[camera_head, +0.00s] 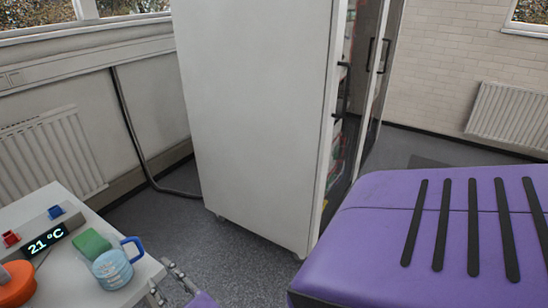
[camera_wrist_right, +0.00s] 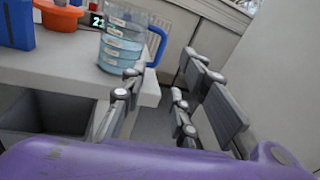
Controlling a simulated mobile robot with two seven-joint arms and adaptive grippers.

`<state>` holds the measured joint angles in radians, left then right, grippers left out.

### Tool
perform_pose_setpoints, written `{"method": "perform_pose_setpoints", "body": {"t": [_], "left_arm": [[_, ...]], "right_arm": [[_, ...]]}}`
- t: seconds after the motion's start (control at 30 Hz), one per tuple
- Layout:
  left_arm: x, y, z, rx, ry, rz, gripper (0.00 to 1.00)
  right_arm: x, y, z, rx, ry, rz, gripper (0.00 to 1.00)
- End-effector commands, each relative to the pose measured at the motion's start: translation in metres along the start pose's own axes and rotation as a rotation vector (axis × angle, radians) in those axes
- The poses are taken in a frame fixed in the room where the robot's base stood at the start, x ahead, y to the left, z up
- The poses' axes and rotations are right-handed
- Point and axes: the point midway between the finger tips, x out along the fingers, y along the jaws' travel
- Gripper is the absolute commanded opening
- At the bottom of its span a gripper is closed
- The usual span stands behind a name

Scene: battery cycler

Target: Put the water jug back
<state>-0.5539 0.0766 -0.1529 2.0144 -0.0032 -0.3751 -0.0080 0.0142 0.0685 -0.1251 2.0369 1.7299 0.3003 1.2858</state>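The water jug (camera_head: 113,270) is a clear measuring jug with a blue handle and bluish water inside. It stands upright on the white table (camera_head: 50,202), near its right edge, handle to the right. It also shows in the right wrist view (camera_wrist_right: 122,42). My right gripper (camera_head: 167,284) is just off the table's right edge, to the right of the jug and apart from it. In the right wrist view its fingers (camera_wrist_right: 168,98) are spread with nothing between them, and the jug is beyond them to the left. My left gripper is not in view.
A green sponge (camera_head: 92,244), a 21 °C display (camera_head: 46,240), an orange bowl (camera_head: 17,284) and small red (camera_head: 11,239) and blue (camera_head: 55,212) items sit near the jug. A tall white cabinet (camera_head: 255,110) stands beyond. Floor (camera_head: 240,262) between is clear.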

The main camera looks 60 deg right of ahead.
Motion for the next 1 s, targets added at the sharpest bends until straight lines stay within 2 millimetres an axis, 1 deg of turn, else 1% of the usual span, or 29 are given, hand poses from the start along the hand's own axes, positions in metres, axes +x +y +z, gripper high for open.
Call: {"method": "perform_pose_setpoints", "body": {"t": [0.07,0.17,0.2,0.27,0.3,0.37,0.4,0.43,0.47,0.5,0.6,0.7,0.8,0.9,1.0], "left_arm": [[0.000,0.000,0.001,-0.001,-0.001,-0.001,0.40],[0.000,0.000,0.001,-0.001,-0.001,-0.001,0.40],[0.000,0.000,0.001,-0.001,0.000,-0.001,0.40],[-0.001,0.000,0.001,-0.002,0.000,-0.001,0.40],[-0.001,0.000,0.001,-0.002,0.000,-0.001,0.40],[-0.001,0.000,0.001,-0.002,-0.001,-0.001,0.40],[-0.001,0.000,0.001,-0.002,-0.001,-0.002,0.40],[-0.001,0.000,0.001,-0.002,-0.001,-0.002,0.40],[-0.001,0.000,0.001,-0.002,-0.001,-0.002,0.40],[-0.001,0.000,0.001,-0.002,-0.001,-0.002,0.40],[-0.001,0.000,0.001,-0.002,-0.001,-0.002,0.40],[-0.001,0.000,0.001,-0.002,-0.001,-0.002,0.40],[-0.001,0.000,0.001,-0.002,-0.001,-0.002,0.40],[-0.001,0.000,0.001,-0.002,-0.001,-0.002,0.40],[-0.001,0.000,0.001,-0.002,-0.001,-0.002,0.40]], "right_arm": [[-0.017,0.002,-0.012,-0.210,0.003,0.033,0.28],[-0.047,0.013,-0.035,-0.628,-0.002,0.122,0.28],[-0.063,0.018,-0.048,-0.820,-0.004,0.171,0.28],[-0.088,0.025,-0.071,-1.110,-0.009,0.260,0.28],[-0.106,0.030,-0.088,-1.301,-0.015,0.329,0.28],[-0.135,0.034,-0.116,-1.582,-0.029,0.446,0.28],[-0.156,0.034,-0.135,-1.761,-0.043,0.532,0.28],[-0.173,0.033,-0.149,-1.892,-0.057,0.602,0.28],[-0.189,0.031,-0.163,-2.014,-0.073,0.673,0.28],[-0.210,0.027,-0.181,-2.167,-0.098,0.769,0.28],[-0.258,0.012,-0.215,-2.475,-0.175,1.002,0.28],[-0.292,-0.003,-0.236,-2.673,-0.250,1.188,0.28],[-0.311,-0.014,-0.246,-2.778,-0.303,1.300,0.28],[-0.317,-0.018,-0.250,-2.815,-0.325,1.340,0.28],[-0.317,-0.018,-0.250,-2.817,-0.326,1.342,0.28]]}}
